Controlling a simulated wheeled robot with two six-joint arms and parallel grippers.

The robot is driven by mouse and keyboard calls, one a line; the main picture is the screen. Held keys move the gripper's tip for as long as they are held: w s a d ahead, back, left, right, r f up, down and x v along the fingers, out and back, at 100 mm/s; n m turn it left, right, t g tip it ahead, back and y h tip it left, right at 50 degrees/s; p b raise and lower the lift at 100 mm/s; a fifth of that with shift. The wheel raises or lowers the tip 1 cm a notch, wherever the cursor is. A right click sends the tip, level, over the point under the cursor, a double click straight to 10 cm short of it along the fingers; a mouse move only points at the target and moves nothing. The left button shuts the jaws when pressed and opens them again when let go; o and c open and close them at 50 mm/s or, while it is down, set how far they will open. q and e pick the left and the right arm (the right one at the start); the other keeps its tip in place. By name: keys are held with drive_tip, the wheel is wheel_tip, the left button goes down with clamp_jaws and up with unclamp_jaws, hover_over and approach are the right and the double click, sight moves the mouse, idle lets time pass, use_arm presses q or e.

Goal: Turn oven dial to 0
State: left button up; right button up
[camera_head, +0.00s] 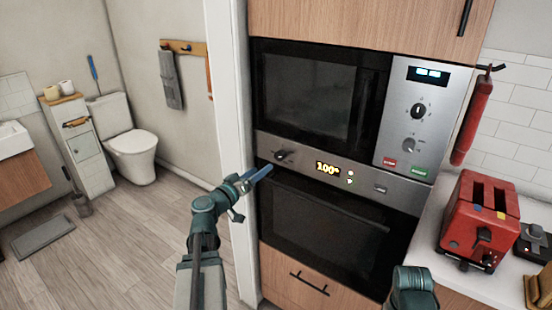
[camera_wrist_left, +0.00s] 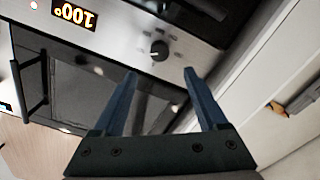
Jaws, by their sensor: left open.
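The oven dial (camera_head: 283,155) is a dark round knob on the left of the oven's steel control strip (camera_head: 305,168). The oven display (camera_head: 327,169) reads 100 in yellow digits. My left gripper (camera_head: 257,176) is just below and left of the dial, apart from it. In the left wrist view the dial (camera_wrist_left: 160,50) lies ahead of the two blue fingertips (camera_wrist_left: 159,73), roughly between them in the picture. The fingers are open and empty. My right arm shows only a part at the bottom of the head view; its fingers are hidden.
A microwave (camera_head: 320,95) with its own dials sits above the oven. The oven door (camera_head: 330,225) has a handle below the strip. A white wall edge (camera_head: 233,130) stands close left of the oven. A red toaster (camera_head: 478,220) stands on the right counter.

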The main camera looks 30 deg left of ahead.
sight(278, 157)
use_arm(q)
drive_tip(key=w, duration=0.9)
drive_tip(key=shift+w+d, duration=0.25)
drive_tip(key=shift+d, duration=0.15)
clamp_jaws()
